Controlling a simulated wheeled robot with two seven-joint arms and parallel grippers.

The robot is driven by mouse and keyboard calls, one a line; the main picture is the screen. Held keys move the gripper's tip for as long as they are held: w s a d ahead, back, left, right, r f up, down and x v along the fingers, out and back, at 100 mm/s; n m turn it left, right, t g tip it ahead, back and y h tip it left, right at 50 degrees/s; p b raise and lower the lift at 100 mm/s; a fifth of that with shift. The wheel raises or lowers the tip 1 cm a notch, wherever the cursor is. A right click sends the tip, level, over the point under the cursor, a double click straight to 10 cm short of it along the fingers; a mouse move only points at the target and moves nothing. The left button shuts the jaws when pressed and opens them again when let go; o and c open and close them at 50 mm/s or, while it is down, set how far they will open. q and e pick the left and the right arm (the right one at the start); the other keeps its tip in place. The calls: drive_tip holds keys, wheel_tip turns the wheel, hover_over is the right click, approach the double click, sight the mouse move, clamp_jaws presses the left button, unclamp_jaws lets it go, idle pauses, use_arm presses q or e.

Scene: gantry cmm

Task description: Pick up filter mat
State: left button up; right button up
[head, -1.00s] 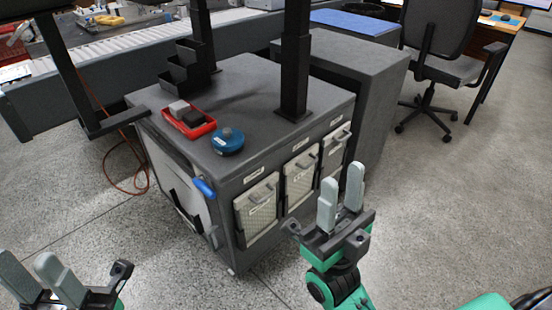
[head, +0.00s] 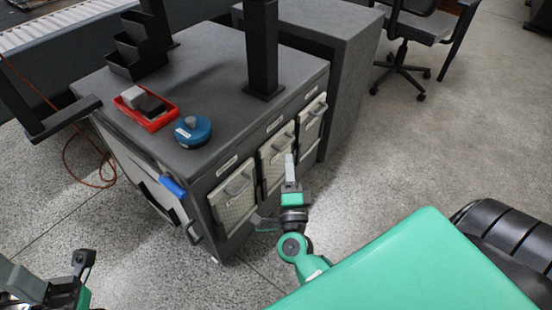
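Three pale, mesh-faced panels with grey handles sit in the front side of the dark grey cabinet (head: 205,65): a left one (head: 234,199), a middle one (head: 270,173) and a right one (head: 309,130). They look like filter mats in frames; which one the task means I cannot tell. My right gripper (head: 290,160) is in front of the middle panel, close to its lower right part. Its fingers overlap from this angle, so the gap between them and any contact are hidden. My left gripper (head: 20,278) is at the bottom left, partly cut off, with its fingers apart and empty.
On the cabinet top are a red tray (head: 148,122) with two blocks, a blue round puck (head: 193,131), a black stepped holder (head: 138,47) and a black post (head: 262,50). An office chair (head: 410,38) stands at the upper right. Floor (head: 420,150) right of the cabinet is clear.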

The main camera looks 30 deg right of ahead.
sight(287, 144)
wheel_tip(287, 144, down, 8)
drive_tip(key=d+m+g, duration=0.1)
drive_tip(key=m+g, duration=0.1)
drive_tip(key=shift+y, duration=0.4)
drive_tip(key=b+x, duration=0.1)
drive_tip(key=x, duration=1.2)
drive_tip(key=shift+w+d, duration=0.1)
drive_tip(key=shift+w, duration=0.3)
clamp_jaws()
